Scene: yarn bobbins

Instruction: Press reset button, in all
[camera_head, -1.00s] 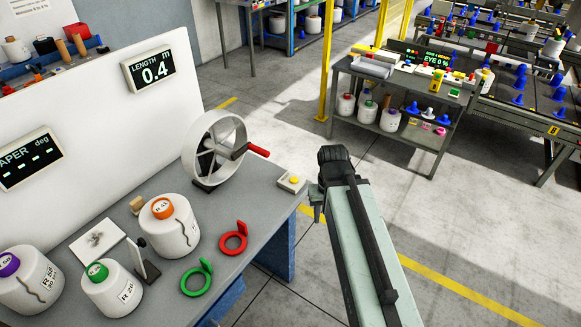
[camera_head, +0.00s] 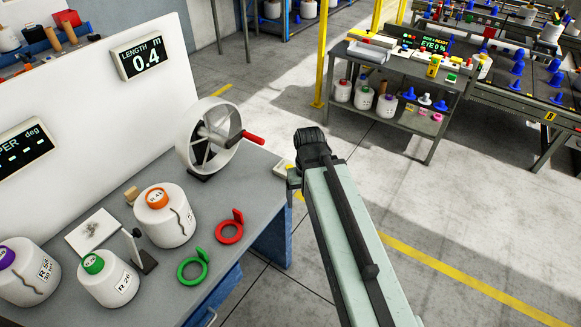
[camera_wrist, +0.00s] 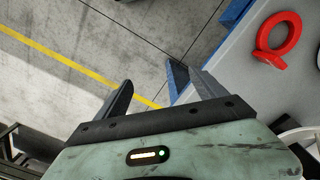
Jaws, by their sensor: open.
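A small pale button box (camera_head: 281,168) sits at the right corner of the grey bench, beside the winding wheel. Its right part and its yellow button are hidden behind my arm in the head view. My gripper (camera_head: 293,183) is over the bench's right edge, right in front of the box; the gap between them cannot be judged. In the wrist view my gripper (camera_wrist: 163,92) is open and empty, its two fingers spread over floor and bench edge. The button box does not show there. The length display (camera_head: 140,58) reads 0.4 m.
The wheel (camera_head: 184,147) with its red-handled crank stands left of the box. A red ring (camera_head: 238,231), a green ring (camera_head: 184,273) and several yarn bobbins are on the bench (camera_head: 250,190). Open floor lies to the right, with another workstation (camera_head: 385,130) behind.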

